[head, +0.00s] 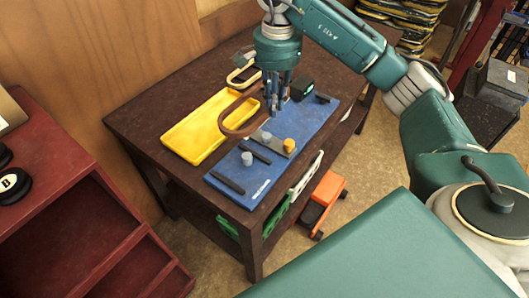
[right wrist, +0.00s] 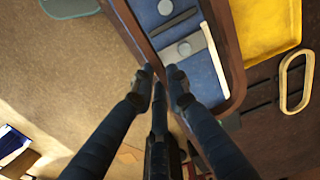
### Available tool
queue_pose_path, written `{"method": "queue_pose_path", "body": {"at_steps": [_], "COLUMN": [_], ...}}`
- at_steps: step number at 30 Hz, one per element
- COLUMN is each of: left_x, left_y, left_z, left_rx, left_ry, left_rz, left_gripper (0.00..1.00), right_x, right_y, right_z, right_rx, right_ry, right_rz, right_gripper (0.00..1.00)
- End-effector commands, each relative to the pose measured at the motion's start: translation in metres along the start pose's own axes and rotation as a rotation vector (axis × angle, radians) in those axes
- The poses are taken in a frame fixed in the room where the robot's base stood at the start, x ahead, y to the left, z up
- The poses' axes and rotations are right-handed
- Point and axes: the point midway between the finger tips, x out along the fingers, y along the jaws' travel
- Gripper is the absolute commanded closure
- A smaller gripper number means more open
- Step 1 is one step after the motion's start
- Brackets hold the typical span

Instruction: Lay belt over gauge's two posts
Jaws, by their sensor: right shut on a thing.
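The brown belt (head: 228,128) is a closed loop, held above the blue gauge board (head: 225,172). My right gripper (head: 272,106) is shut on the belt's right end. In the right wrist view the belt (right wrist: 229,45) runs from the fingertips (right wrist: 160,78), with part of the board seen through the loop. The gauge has one grey post (head: 247,158) on the board and another grey post (head: 266,136) on a grey plate. In the right wrist view these posts (right wrist: 165,7) (right wrist: 184,48) appear inside the loop's outline. The belt appears raised, not around them. My left gripper is out of view.
A yellow tray (head: 186,139) lies left of the board on the dark table (head: 140,112). A tan loop (head: 236,76) lies behind. A red shelf unit (head: 60,225) stands at the left.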

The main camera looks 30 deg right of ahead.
Motion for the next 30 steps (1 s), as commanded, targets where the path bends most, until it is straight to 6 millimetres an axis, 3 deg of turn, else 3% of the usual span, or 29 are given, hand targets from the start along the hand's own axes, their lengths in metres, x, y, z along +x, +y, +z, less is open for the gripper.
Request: {"method": "queue_pose_path", "body": {"at_steps": [1,6,12,30], "left_x": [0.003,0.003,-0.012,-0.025], "left_y": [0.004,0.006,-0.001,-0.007], "left_z": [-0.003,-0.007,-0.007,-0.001], "left_rx": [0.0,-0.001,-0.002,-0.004], "left_ry": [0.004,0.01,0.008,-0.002], "left_rz": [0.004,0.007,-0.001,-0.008], "left_gripper": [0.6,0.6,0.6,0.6], "right_x": [0.018,0.062,0.105,0.168], "right_y": [0.001,0.002,0.002,0.001], "right_z": [0.003,0.002,0.001,0.0], "right_rx": [-0.003,0.0,0.001,0.001], "right_ry": [-0.006,-0.007,-0.003,-0.001], "right_rz": [0.006,0.007,0.005,-0.001], "right_gripper": [1.0,1.0,1.0,1.0]}}
